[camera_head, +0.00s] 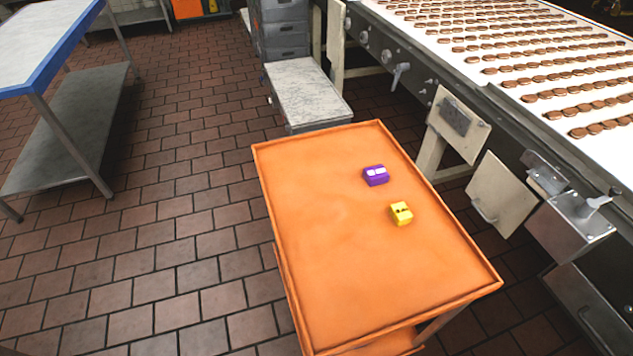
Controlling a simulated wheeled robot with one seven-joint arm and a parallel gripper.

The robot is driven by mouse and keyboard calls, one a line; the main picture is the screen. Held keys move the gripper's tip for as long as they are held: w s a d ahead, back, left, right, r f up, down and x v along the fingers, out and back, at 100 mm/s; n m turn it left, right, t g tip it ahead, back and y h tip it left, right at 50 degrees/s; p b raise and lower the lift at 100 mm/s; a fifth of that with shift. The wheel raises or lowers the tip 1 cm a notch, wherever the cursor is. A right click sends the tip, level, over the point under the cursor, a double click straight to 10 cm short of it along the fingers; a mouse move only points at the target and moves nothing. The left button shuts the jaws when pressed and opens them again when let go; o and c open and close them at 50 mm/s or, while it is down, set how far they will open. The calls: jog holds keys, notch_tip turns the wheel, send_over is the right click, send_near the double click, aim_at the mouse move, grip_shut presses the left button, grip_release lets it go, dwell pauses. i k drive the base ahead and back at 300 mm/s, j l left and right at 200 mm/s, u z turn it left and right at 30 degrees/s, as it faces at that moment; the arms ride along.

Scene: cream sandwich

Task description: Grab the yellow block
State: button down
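A small yellow block (401,214) with a dark mark on top sits on an orange cart top (330,250), right of its middle. A purple block (375,175) with a white mark on top sits a little behind it and to the left. The two blocks are apart. Nothing covers the yellow block. My gripper is not in view.
The cart has a low raised rim (440,310). A conveyor (540,60) with rows of brown biscuits runs along the right. A blue-edged metal table (70,110) stands at the left. A grey stand (305,95) is behind the cart. Tiled floor is free on the left.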

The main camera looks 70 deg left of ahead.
aim_at(400, 212)
jog(key=u, duration=1.7)
